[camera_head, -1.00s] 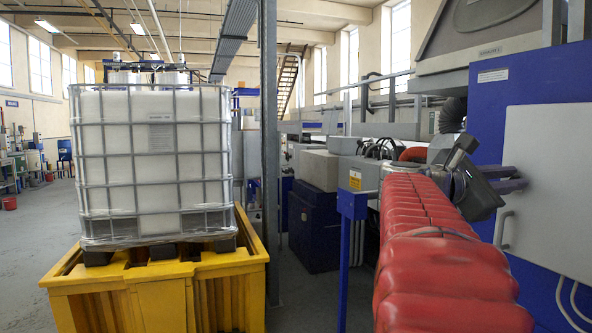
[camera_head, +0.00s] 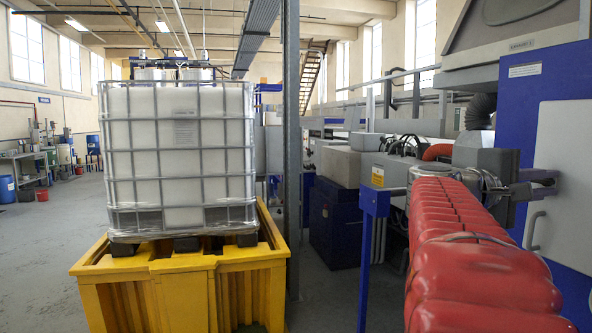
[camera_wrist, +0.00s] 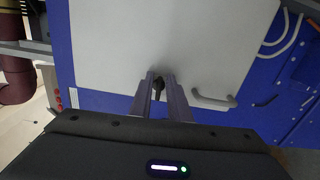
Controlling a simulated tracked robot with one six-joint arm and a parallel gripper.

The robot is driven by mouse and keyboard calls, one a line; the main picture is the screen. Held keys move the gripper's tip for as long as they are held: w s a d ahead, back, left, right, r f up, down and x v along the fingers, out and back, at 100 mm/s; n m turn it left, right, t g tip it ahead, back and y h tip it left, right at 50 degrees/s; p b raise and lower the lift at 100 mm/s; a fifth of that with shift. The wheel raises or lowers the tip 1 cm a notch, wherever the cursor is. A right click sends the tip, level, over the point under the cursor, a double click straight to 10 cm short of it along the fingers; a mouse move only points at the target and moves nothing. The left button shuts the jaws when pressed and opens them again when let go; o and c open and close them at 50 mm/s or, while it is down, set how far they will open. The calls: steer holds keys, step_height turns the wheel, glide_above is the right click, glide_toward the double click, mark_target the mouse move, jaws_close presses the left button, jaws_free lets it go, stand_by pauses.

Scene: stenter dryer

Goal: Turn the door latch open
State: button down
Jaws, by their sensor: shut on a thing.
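The door latch (camera_wrist: 158,89) is a small dark piece near the edge of the light grey door (camera_wrist: 150,40) in the wrist view. My gripper (camera_wrist: 160,78) is shut on it, with one finger on each side. The fingers hide part of the latch, so its exact angle is hard to tell. In the head view my gripper (camera_head: 552,183) reaches the left part of the door (camera_head: 575,150), and the latch itself is hidden there. The door lies flat against the blue machine housing, with no gap visible.
A grey door handle (camera_wrist: 213,99) is close to my gripper; it also shows in the head view (camera_head: 535,231). Pale hoses (camera_wrist: 288,30) run beside the door. A blue post (camera_head: 369,250) stands left of my arm. A white tank (camera_head: 180,150) sits on a yellow pallet (camera_head: 185,270).

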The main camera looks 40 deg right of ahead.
steer(key=shift+s+f+m, duration=0.1)
steer(key=shift+f+m, duration=0.15)
steer(key=shift+m, duration=0.05)
steer(key=c, duration=1.9)
jaws_free()
steer(key=shift+a+r, duration=0.1)
steer(key=shift+w+a, duration=0.35)
steer(key=shift+a, duration=0.2)
steer(key=shift+v, duration=6.2)
